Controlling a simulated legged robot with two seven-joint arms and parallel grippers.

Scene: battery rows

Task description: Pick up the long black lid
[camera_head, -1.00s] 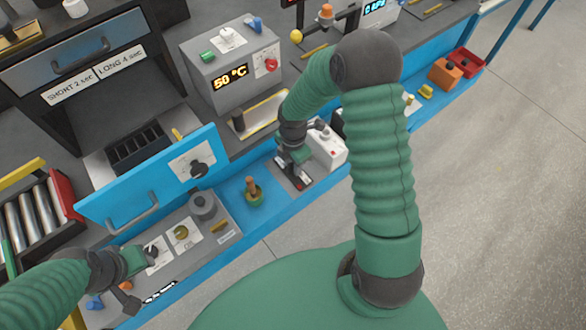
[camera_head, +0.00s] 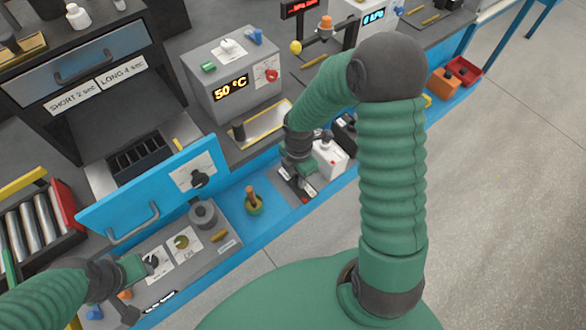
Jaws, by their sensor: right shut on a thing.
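I cannot tell whether the lid is clear of the surface below. My left gripper (camera_head: 147,266) is at the lower left, beside the grey panel with knobs (camera_head: 215,240). Its fingers are too unclear to show whether they are open.
A white box (camera_head: 330,158) stands just right of my right gripper, with a dark box (camera_head: 345,133) behind it. A blue upright panel (camera_head: 150,195) and a grey 50 °C unit (camera_head: 230,75) are nearby.

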